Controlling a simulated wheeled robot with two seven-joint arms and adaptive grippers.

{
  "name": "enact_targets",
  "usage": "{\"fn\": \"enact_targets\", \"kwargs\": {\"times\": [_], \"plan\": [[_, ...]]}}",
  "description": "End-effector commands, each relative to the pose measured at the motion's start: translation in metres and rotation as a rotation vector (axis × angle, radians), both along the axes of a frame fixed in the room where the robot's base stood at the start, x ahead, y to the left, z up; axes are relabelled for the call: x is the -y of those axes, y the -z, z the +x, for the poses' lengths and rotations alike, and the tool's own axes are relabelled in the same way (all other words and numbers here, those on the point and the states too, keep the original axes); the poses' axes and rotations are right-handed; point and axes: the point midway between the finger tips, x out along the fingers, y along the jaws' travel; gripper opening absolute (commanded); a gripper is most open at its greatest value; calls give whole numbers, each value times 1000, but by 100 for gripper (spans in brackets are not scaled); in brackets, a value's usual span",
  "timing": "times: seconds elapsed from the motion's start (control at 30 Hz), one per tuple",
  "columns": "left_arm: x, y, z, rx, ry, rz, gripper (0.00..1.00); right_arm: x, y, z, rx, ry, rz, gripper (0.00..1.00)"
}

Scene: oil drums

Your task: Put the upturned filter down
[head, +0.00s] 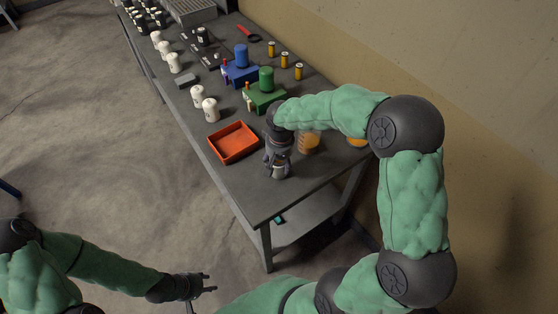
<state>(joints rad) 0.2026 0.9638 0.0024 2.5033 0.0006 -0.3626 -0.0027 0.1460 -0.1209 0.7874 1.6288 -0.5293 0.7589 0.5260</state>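My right gripper (278,170) points down over the near end of the grey table (262,205), just right of the orange-red tray. A small filter (280,161), dark with a pale band, shows between its fingers. It is mostly hidden by the fingers and too small to tell which end is up, or whether it touches the tabletop. My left gripper (208,284) is open and empty, low over the floor at the bottom, well away from the table.
The orange-red tray (233,142) looks empty. Amber beakers (310,143) stand right of my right gripper, partly behind my arm. White filters (211,109) line the left edge. A green fixture (264,97) and a blue fixture (240,73) stand farther back. The near table corner is clear.

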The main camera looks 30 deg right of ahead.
Motion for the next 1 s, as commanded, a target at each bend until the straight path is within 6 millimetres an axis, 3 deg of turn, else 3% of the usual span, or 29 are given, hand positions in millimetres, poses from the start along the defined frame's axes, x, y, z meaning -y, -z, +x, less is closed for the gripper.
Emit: {"fn": "enact_targets", "kwargs": {"times": [0.07, 0.5, 0.67, 1.0], "plan": [[0, 0, 0, 0, 0, 0, 40, 0, 0, 0, -1, 0, 0, 82], [0, -4, 0, 0, 0, 0, 40, 0, -5, 0, -1, 0, 0, 82], [0, -9, 0, 0, 0, 0, 40, 0, -28, -1, 4, 2, 0, 82], [0, -22, 0, 0, 0, 0, 40, -3, -94, -8, 2, -1, 0, 82]]}}
